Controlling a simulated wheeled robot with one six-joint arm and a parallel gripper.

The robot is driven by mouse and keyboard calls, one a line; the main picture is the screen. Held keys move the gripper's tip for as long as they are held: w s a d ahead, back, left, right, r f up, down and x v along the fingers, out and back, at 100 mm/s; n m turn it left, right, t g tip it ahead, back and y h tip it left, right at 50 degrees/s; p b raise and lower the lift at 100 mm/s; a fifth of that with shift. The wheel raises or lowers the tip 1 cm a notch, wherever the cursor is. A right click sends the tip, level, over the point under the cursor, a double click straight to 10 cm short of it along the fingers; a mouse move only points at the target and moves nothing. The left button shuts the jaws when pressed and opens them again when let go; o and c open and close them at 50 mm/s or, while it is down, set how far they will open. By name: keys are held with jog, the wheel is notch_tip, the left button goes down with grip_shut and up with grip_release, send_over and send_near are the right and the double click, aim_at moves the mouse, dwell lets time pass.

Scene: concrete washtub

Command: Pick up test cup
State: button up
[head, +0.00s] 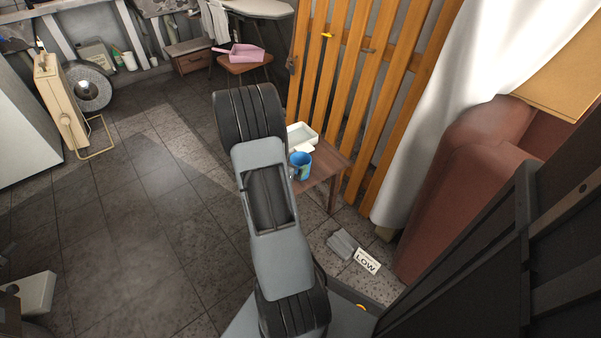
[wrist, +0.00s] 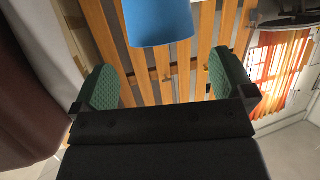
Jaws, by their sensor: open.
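The test cup (head: 300,166) is blue and stands on a small brown wooden table (head: 323,171) right of my arm in the head view. In the wrist view a plain blue surface, which looks like the cup (wrist: 158,22), shows at the top middle, cut off by the frame edge. My gripper (wrist: 166,84) is open, with green textured pads wide apart and nothing between them. The blue cup lies beyond the pads, roughly centred between them. In the head view my arm hides the gripper.
A white tray (head: 302,136) sits on the table behind the cup. An orange slatted wooden fence (head: 348,95) stands close behind the table. A grey cloth (head: 343,244) and a LOW sign (head: 367,261) lie on the floor.

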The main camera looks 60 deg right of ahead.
aim_at(306, 157)
jog(key=b+x, duration=0.2)
jog(key=x, duration=0.4)
jog(key=shift+w+a+f+b, duration=0.1)
jog(key=shift+a+f+b, duration=0.1)
jog(key=shift+b, duration=0.2)
jog(key=shift+d+f, duration=0.1)
jog(key=shift+d, duration=0.55)
jog(key=c, duration=0.8)
